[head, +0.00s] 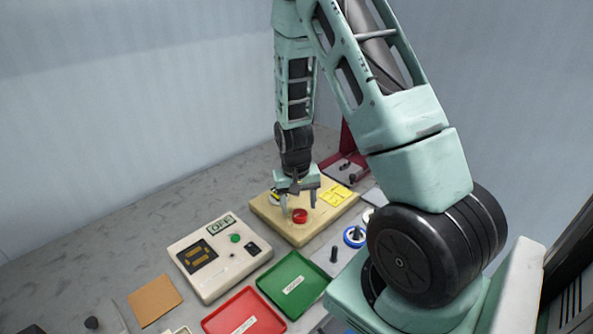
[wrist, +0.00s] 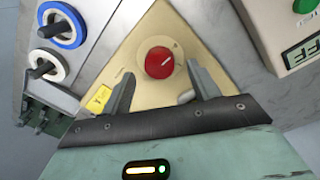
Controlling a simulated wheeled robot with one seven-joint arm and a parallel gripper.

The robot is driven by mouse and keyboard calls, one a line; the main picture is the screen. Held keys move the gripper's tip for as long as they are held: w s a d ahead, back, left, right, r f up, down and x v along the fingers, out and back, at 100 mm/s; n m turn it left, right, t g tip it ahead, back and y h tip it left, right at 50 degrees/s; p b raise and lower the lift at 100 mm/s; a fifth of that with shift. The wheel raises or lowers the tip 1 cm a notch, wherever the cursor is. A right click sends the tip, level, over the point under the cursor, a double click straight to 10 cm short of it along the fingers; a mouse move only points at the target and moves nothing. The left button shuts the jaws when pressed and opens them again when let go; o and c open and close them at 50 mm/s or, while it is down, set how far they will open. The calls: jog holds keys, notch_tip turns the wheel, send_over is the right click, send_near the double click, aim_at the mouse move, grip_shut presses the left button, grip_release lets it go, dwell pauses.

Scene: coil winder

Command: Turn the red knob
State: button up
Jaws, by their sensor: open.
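The red knob (head: 300,216) is round and sits on a tan wooden board (head: 325,222). In the wrist view the red knob (wrist: 159,62) shows a pale pointer line on its top, aimed toward the upper right. My gripper (head: 299,204) hangs over the board, close to the knob. In the wrist view my gripper (wrist: 163,85) is open, with its two fingers apart. The knob appears beyond the fingertips, roughly centred between them. I see no contact between fingers and knob. The exact height of the fingertips over the board is hard to judge.
A cream control box (head: 220,256) with a display reading OFF and a green button stands left of the board. A green tray (head: 292,286) and a red tray (head: 243,314) lie in front. Blue (head: 355,236) and white spools stand to the right.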

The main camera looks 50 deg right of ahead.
aim_at(296, 214)
notch_tip(296, 214, up, 14)
jog(key=shift+w+a+r, duration=0.2)
jog(key=shift+a+r, duration=0.05)
jog(key=shift+a, duration=0.1)
dwell(0.5)
jog(key=s+a+r+n, duration=0.1)
jog(key=a+n, duration=0.1)
jog(key=a, duration=0.5)
jog(key=s+a+r+n+y, duration=0.1)
jog(key=a+n, duration=0.2)
jog(key=a, duration=0.3)
jog(key=s+a+r+n, duration=0.1)
jog(key=s+a+n, duration=0.1)
jog(key=a, duration=0.5)
jog(key=s+a+n, duration=0.8)
jog(key=s+a, duration=0.4)
jog(key=s, duration=0.1)
jog(key=shift+s+a+r, duration=0.15)
jog(key=shift+s+r, duration=0.15)
jog(key=shift+r, duration=0.05)
